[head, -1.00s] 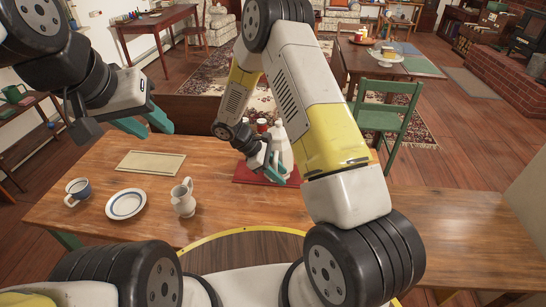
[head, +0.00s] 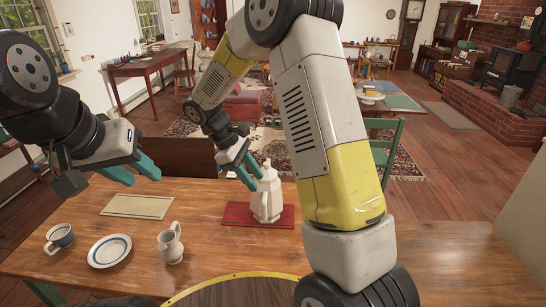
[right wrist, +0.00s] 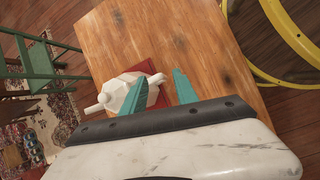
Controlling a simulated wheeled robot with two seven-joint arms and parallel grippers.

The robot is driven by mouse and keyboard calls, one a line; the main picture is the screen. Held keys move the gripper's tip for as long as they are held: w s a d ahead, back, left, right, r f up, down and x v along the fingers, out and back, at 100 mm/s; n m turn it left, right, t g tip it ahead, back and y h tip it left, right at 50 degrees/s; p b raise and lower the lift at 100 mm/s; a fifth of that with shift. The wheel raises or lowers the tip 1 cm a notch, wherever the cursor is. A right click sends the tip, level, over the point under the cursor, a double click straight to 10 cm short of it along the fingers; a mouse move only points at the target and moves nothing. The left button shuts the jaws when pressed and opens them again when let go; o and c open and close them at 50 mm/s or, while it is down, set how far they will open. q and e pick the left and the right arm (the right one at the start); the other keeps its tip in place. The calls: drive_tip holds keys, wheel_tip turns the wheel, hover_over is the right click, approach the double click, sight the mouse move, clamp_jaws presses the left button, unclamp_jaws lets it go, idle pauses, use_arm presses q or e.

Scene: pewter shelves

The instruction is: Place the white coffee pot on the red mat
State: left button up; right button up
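The white coffee pot (head: 267,198) stands upright on the red mat (head: 285,216) on the wooden table. In the right wrist view the pot (right wrist: 123,92) lies left of the fingertips, partly hidden by one finger, and part of the red mat (right wrist: 146,67) shows beside it. My right gripper (head: 251,174) is open, with its teal fingers apart and nothing between them, just up and left of the pot. I cannot tell whether a finger touches it. My left gripper (head: 146,178) is open and empty over the table's far left edge.
A tan mat (head: 138,206), a blue-and-white cup (head: 60,236), a rimmed plate (head: 109,251) and a white jug (head: 171,244) occupy the table's left part. The table (head: 460,250) is bare at right. A green chair (head: 388,150) stands behind it.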

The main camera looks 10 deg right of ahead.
drive_tip(key=s+d+r+m+t+y, duration=0.3)
drive_tip(key=s+r+m, duration=0.2)
drive_tip(key=s+r, duration=0.4)
drive_tip(key=s+d+r+m+t+y, duration=0.3)
drive_tip(key=s+r+m, duration=0.3)
drive_tip(key=s+r, duration=0.3)
drive_tip(key=shift+s+t+y, duration=0.5)
drive_tip(key=shift+t+y, duration=0.2)
drive_tip(key=shift+y, duration=0.1)
